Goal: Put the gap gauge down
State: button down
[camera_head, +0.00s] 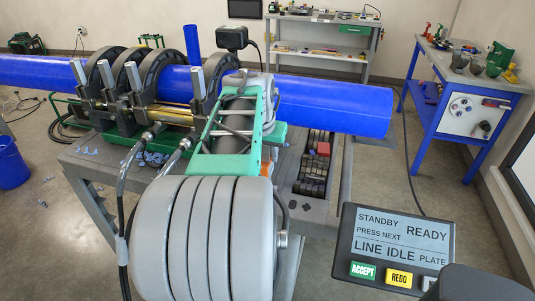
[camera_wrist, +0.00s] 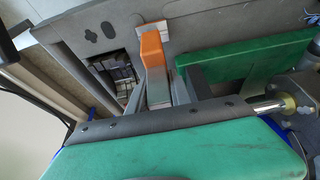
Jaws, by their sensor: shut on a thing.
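The gap gauge (camera_wrist: 153,50) shows in the wrist view as a slim silver bar with an orange block at its far end. My gripper (camera_wrist: 163,88) is shut on the silver part, with a dark grey finger on each side. The orange end points away over a grey cart top (camera_wrist: 90,32). A pale patch lies just behind the orange end; I cannot tell whether the gauge touches the surface. In the head view my arm hides most of the fingers, and I cannot make out the gauge clearly there.
A slotted tray (camera_head: 313,180) with dark blocks and a red piece (camera_head: 323,148) lies right of my arm. The blue pipe (camera_head: 335,103) and black clamp rings (camera_head: 140,80) stand behind. A display panel (camera_head: 392,248) stands at lower right. A blue workbench (camera_head: 455,100) stands farther right.

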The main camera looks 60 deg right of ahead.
jog(key=shift+f, duration=0.2)
jog(key=c, duration=1.2)
grip_release()
jog(key=shift+r, duration=0.1)
jog(key=shift+o, duration=0.2)
